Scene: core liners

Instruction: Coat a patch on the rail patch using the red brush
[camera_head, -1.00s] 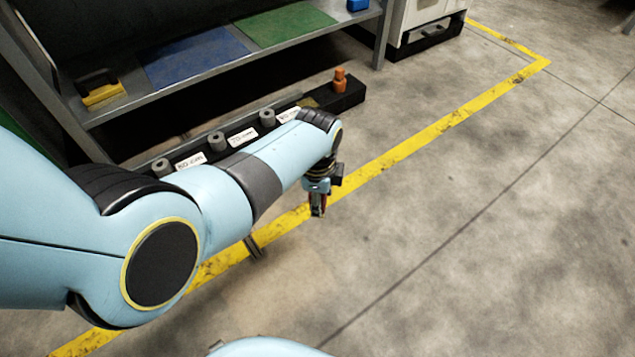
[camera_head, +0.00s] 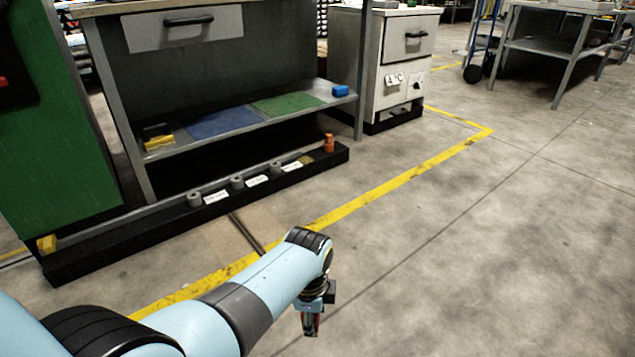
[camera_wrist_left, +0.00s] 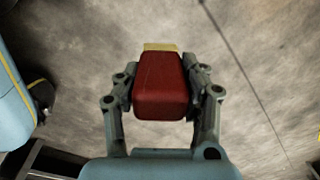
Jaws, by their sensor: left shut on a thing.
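The red brush (camera_wrist_left: 160,88) has a red handle and a pale yellow end, seen in the left wrist view. My left gripper (camera_wrist_left: 158,95) is shut on it, with a finger on each side. In the head view my left gripper (camera_head: 311,325) hangs over the floor, in front of the yellow line, with a bit of the red brush (camera_head: 310,321) showing. A small yellowish patch (camera_head: 306,159), perhaps the rail patch, lies on the black rail (camera_head: 120,250) near its right end, well away from the gripper. My right gripper is not in view.
Several grey cylinders (camera_head: 236,182) and white labels stand along the rail, with an orange object (camera_head: 329,143) at its right end. A workbench shelf (camera_head: 170,150) is behind, a green cabinet (camera_head: 60,120) at left. Open floor (camera_head: 480,260) is at right.

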